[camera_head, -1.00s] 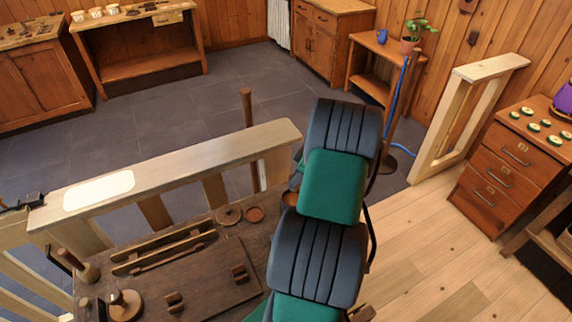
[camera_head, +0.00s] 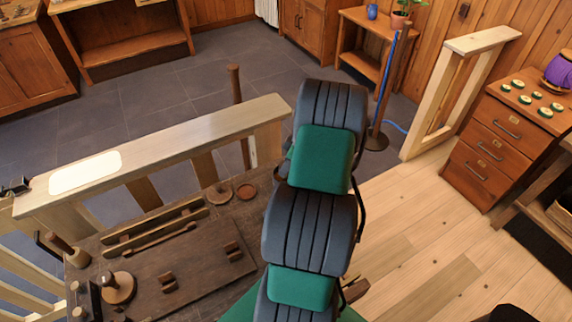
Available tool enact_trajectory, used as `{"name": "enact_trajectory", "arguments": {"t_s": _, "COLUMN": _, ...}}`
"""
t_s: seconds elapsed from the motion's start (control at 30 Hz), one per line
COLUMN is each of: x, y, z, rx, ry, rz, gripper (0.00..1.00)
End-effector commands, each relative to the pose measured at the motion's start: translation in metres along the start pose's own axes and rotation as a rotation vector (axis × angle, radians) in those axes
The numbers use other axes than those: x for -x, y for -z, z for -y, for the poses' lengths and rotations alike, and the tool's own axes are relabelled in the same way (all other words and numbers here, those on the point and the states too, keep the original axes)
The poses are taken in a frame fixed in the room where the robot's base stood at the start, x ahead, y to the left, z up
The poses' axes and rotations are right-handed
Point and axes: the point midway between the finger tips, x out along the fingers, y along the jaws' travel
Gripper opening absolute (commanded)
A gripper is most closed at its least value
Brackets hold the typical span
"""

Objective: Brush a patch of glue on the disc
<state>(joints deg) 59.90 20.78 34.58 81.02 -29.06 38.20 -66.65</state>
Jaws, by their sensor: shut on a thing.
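A turned wooden piece with a round base and a knob (camera_head: 118,288) stands at the bench's lower left. I cannot tell which round piece is the task's disc. My gripper is not visible; my own grey and green arm fills the middle and hides part of the bench. I make out no brush and no glue patch.
A drawer cabinet (camera_head: 500,140) stands at right. The plank floor (camera_head: 420,250) between is clear.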

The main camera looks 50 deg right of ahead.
Motion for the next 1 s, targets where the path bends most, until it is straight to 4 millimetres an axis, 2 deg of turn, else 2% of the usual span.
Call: {"name": "enact_trajectory", "arguments": {"t_s": 1.0, "x": -0.009, "y": -0.0036, "z": 0.0, "rx": 0.0, "ry": 0.0, "rz": 0.0, "gripper": 0.02}}
